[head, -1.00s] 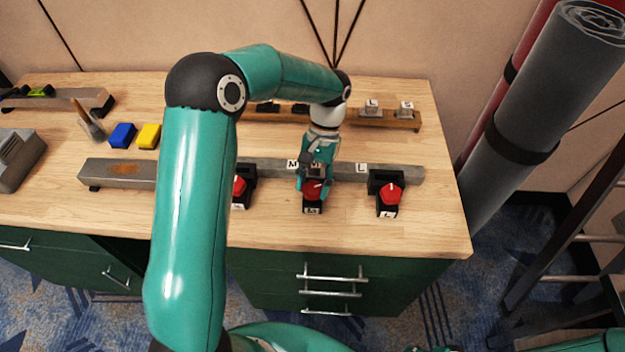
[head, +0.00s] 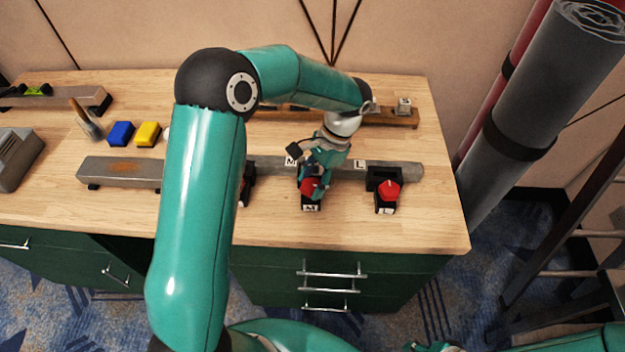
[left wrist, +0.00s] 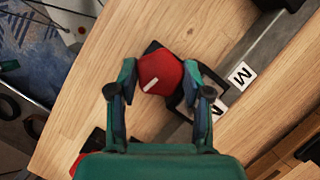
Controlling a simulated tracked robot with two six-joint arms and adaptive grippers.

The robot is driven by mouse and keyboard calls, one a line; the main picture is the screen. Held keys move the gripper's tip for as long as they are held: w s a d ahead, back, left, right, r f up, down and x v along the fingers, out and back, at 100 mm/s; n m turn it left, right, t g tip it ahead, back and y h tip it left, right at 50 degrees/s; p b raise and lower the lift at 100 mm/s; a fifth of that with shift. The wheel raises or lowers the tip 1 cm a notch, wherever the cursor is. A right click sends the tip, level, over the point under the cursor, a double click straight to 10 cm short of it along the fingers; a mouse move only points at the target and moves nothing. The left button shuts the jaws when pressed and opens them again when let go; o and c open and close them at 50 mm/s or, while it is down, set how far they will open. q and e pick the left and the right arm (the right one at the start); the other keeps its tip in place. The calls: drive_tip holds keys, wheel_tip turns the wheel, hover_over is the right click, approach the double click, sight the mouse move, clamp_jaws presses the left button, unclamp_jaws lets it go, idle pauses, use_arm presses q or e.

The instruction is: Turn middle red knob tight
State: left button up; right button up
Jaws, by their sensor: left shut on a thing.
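The middle red knob (head: 309,188) sits on a black clamp at the front of a grey bar, with a letter label below it. My left gripper (head: 313,180) comes down over it from behind and is shut on it. In the left wrist view the red knob (left wrist: 160,73) with its white mark lies between the two fingers (left wrist: 160,85). Another red knob (head: 387,191) stands to the right, by the label L. A third knob to the left is mostly hidden by my left arm. My right gripper is not clearly visible.
The grey bar (head: 120,171) runs across the wooden table (head: 420,235). Blue (head: 121,134) and yellow (head: 148,134) blocks lie at the left, with a brush (head: 86,120) beside them. A wooden rail (head: 395,119) stands at the back. The table front is clear.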

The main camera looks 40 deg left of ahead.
idle(0.3)
use_arm(q)
drive_tip(key=o, duration=1.1)
drive_tip(key=shift+o, duration=0.2)
drive_tip(key=v, duration=1.2)
